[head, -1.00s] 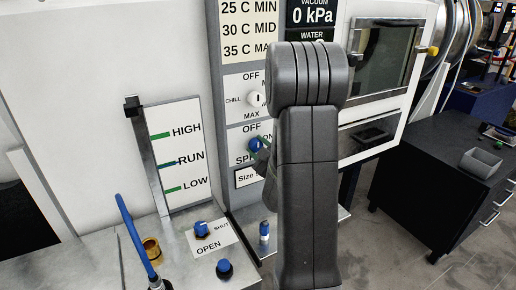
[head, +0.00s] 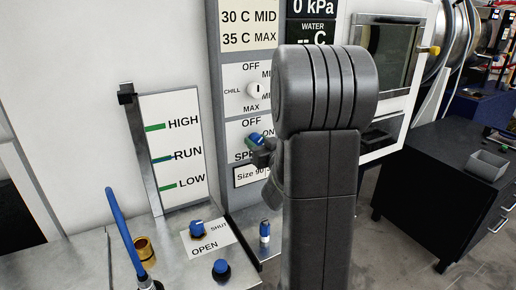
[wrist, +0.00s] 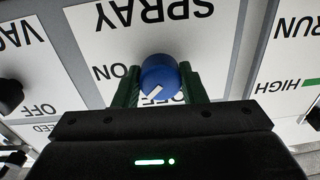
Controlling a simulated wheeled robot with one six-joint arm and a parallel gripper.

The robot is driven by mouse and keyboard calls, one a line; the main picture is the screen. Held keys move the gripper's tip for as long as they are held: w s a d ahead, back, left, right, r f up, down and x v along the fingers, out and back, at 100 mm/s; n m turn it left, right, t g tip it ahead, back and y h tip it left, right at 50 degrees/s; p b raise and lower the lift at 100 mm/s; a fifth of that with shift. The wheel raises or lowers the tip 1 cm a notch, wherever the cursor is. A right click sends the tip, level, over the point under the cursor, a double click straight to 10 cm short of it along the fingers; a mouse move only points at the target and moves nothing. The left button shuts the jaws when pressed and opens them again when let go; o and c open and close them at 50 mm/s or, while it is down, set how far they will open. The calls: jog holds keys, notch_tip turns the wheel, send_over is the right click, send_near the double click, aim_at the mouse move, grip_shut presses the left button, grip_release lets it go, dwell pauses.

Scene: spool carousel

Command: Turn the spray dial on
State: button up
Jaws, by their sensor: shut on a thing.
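The spray dial is a blue knob (head: 254,138) with a white pointer mark, on the white SPRAY plate (wrist: 75,40) of the grey panel. In the wrist view the knob (wrist: 158,78) sits between the two green fingers of my gripper (wrist: 160,85), which is shut on it. The plate reads upside down there, with ON left of the knob. The white mark slants to the lower left, a little below the ON word. My arm covers the plate's right side there.
The white CHILL dial (head: 255,90) is just above on the same panel. Below left, a blue OPEN/SHUT knob (head: 198,229), another blue knob (head: 221,268) and a blue lever (head: 130,232) stand on the metal bench. A black cabinet (head: 430,195) is at the right.

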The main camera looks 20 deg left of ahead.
jog(key=m+b, duration=0.1)
jog(key=m, duration=0.3)
jog(key=shift+m, duration=0.3)
jog(key=shift+m+t, duration=0.3)
jog(key=shift+m, duration=1.8)
jog(key=o, duration=1)
jog(key=b+v, duration=0.1)
jog(key=v, duration=1.2)
jog(key=shift+s+d+r, duration=0.1)
jog(key=shift+s+d, duration=0.15)
jog(key=shift+s, duration=0.05)
jog(key=shift+a, duration=0.1)
jog(key=p+x, duration=0.1)
jog(key=x, duration=1.2)
jog(key=shift+w+a, duration=0.2)
jog(key=shift+w, duration=0.1)
